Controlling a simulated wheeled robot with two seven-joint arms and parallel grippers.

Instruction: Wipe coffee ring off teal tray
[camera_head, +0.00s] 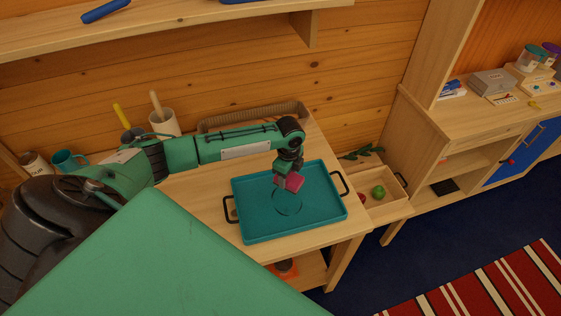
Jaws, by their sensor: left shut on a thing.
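The teal tray (322,208) lies on the wooden table, with black handles at its left and right ends. A dark coffee ring (288,212) shows on the tray floor near its middle. My left gripper (288,177) is over the tray, pointing down and shut on a small pinkish-red block-like thing (294,183), perhaps a sponge. The held thing is at the upper edge of the ring; I cannot tell whether it touches the tray. The gripper hides part of the tray's far side. My right gripper is not in view.
A wicker basket (290,107) stands behind my left arm. A white crock (163,122) and a teal mug (66,161) stand at the back left. A wooden box with a green fruit (378,191) sits right of the tray. A shelf (200,30) hangs above.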

